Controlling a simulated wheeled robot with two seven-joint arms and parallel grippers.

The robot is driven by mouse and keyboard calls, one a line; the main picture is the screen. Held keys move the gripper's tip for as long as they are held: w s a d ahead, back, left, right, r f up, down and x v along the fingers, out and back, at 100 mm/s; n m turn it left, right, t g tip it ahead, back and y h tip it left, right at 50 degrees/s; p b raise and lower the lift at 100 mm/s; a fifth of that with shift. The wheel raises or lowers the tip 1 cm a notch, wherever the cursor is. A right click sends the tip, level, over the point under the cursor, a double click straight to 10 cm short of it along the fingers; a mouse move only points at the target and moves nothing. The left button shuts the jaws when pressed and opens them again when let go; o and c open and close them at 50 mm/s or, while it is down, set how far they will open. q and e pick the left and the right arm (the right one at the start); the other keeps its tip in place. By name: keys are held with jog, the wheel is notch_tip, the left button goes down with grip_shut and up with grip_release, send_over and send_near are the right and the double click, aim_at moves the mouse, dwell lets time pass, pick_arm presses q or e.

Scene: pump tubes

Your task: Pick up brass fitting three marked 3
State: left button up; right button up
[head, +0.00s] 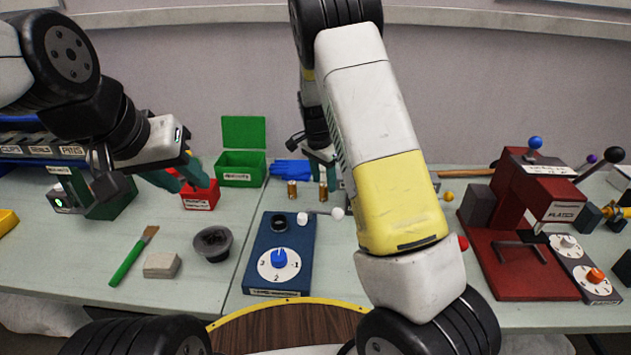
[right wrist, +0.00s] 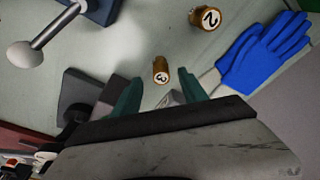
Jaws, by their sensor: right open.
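Brass fitting three (right wrist: 161,72), a small brass cylinder with a pale top marked 3, stands upright on the table. It also shows in the head view (head: 323,191), just below my right gripper (head: 322,172). In the right wrist view my right gripper (right wrist: 160,92) is open, with its green fingers apart on either side of the line to this fitting. I cannot tell whether the fitting is between the fingertips or just beyond them.
Another fitting marked 2 (right wrist: 206,18) stands close by, beside a blue glove (right wrist: 265,50). A blue dial box (head: 280,262) and a white-ended lever (head: 337,213) are in front. The green bin (head: 241,168) and red box (head: 201,196) stand left. A red press (head: 515,240) stands right.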

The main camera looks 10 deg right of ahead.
aim_at(323, 185)
jog(key=f, duration=0.5)
jog(key=shift+w+d, duration=0.1)
jog(key=shift+w, duration=0.1)
jog(key=shift+r, duration=0.1)
grip_shut()
